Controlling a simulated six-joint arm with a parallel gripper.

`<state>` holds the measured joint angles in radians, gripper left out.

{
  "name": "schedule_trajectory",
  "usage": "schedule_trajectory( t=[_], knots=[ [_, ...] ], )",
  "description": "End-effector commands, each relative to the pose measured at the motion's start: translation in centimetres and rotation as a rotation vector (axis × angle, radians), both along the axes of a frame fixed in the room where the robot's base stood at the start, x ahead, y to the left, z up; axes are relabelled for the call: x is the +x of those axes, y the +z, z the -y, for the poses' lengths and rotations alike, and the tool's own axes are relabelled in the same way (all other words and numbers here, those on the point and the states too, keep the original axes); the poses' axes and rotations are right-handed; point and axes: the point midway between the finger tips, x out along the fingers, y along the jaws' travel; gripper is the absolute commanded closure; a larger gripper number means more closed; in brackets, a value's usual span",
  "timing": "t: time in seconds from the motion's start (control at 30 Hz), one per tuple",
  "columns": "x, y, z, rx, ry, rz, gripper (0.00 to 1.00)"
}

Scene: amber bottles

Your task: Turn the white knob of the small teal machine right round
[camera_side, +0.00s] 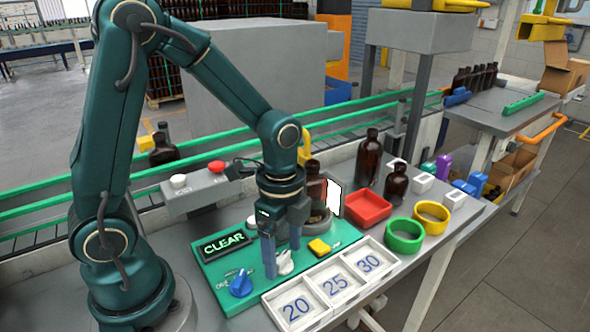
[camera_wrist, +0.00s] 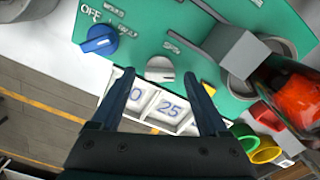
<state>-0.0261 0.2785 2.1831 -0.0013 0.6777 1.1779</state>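The small teal machine (camera_side: 217,270) lies flat on the bench with a lit CLEAR display; its teal face also fills the top of the wrist view (camera_wrist: 205,22). Its white knob (camera_side: 285,264) sits between a blue knob (camera_side: 241,286) and a yellow part (camera_side: 319,247). My gripper (camera_side: 283,262) points down over the white knob, fingers apart and empty. In the wrist view the white knob (camera_wrist: 160,68) shows between the tips of my open gripper (camera_wrist: 159,76). Whether the fingers touch it, I cannot tell.
An amber bottle (camera_side: 316,188) stands at the machine's back right. White trays marked 20, 25 and 30 (camera_side: 335,284) lie in front. A red tray (camera_side: 367,209), green ring (camera_side: 404,235) and yellow ring (camera_side: 431,217) are to the right, with more bottles (camera_side: 369,157) behind.

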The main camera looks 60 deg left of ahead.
Motion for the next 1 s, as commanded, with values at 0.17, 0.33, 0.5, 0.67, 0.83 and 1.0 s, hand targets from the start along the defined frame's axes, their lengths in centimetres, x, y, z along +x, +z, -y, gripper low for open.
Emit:
schedule_trajectory(
  t=[0.17, 0.33, 0.5, 0.67, 0.83, 1.0],
  knots=[
    [0.0, 0.0, 0.0, 0.001, 0.001, -0.001, 0.22],
    [0.1, 0.9, 0.0, 0.001, 0.001, 0.004, 0.22],
    [0.1, 3.1, 0.0, 0.0, 0.001, 0.005, 0.22],
    [0.1, 4.7, 0.0, 0.0, 0.0, 0.003, 0.22],
    [0.0, 5.1, 0.0, 0.0, 0.0, 0.0, 0.22],
    [0.0, 5.1, 0.0, 0.001, 0.0, -0.001, 0.22]
  ],
)
